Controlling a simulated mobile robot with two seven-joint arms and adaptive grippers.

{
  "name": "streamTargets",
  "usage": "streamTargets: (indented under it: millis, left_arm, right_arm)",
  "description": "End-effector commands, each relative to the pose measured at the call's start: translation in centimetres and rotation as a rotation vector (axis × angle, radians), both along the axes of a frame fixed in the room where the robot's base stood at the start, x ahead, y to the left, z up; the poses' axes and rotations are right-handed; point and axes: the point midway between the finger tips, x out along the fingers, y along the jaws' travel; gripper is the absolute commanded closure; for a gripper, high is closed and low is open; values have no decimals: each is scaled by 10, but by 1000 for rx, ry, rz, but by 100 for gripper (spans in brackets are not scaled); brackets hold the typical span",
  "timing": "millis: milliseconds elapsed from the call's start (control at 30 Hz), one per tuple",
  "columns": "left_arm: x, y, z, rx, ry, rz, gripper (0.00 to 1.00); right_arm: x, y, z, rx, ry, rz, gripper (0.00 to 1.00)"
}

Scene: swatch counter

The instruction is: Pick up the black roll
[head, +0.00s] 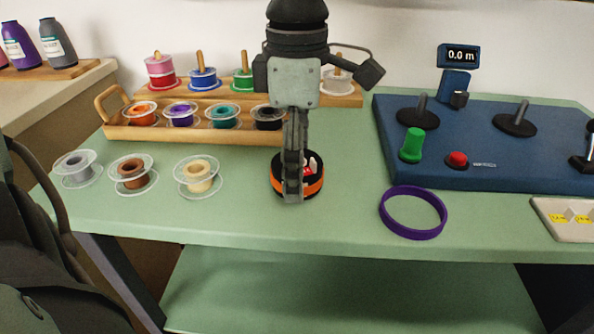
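The black roll (269,117) is a dark spool with clear flanges. It sits at the right of the row in the wooden tray (150,131), partly covered by my gripper's wrist. My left gripper (293,193) points straight down at the middle of the counter, seen edge-on. Its fingers overlap a black and orange disc (315,187) with red and white parts in its centre. The disc is nearer me than the black roll. I cannot tell whether the fingers touch the disc or are open. My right gripper is not in view.
Orange, purple and teal spools share the tray. Spools on pegs stand behind it. Three loose spools, grey (78,170), brown (132,175) and cream (198,176), are at left. A purple ring (413,213) and blue console (480,145) are at right.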

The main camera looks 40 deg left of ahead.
Motion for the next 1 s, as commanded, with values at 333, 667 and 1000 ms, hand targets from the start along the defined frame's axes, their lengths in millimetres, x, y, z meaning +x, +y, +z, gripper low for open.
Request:
streamTargets:
  millis: [333, 667, 1000]
  left_arm:
    - [0, 0, 0, -1, -1, 0, 70]
    - [1, 0, 4, 0, -2, 0, 71]
    - [1, 0, 34, 1, -3, 0, 71]
  right_arm:
    - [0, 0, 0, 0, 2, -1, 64]
    - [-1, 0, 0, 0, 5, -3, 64]
    - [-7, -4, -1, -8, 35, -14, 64]
